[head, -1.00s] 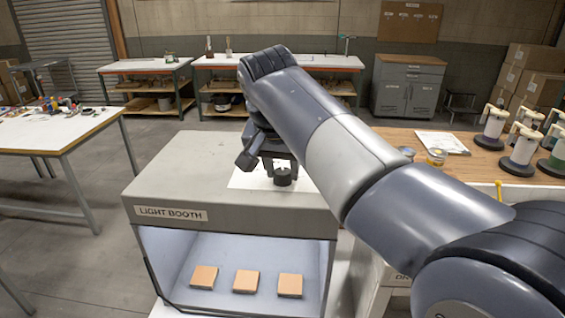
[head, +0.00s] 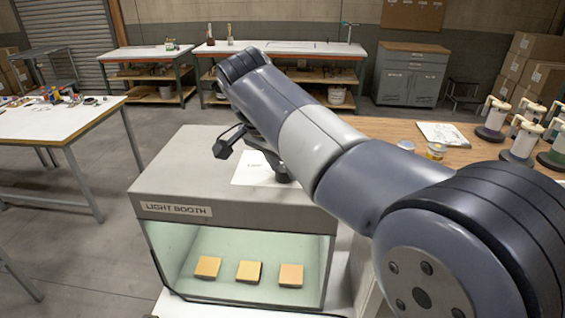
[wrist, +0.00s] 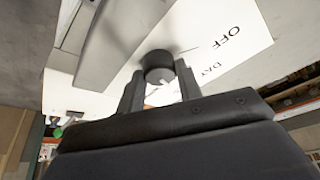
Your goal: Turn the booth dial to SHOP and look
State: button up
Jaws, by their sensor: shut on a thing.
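The light booth (head: 180,185) is a grey box with an open, lit front. Its inside glows pale greenish, and three yellow-orange sample tiles (head: 249,271) lie on its floor. The black booth dial (wrist: 158,63) stands on a white label plate (wrist: 218,45), which also shows on the booth top in the head view (head: 252,170). "OFF" and "DAY" are readable on it; no SHOP mark shows. My gripper (wrist: 160,84) is shut on the dial, one finger on each side. In the head view my arm hides most of the dial and gripper. I cannot tell which mark the dial points to.
A wooden bench (head: 465,155) at the right holds several dispensers (head: 492,118), small tins (head: 436,151) and a paper sheet (head: 442,134). A white-topped table (head: 60,125) stands at the left. Shelved benches and a grey cabinet (head: 410,75) are at the back. Floor is clear left of the booth.

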jog(key=o, duration=1)
jog(key=shift+r, duration=0.1)
jog(key=v, duration=1)
jog(key=shift+r, duration=0.3)
jog(key=shift+s+f, duration=0.1)
jog(key=x, duration=1)
jog(key=shift+f, duration=0.35)
jog(key=shift+r, duration=0.1)
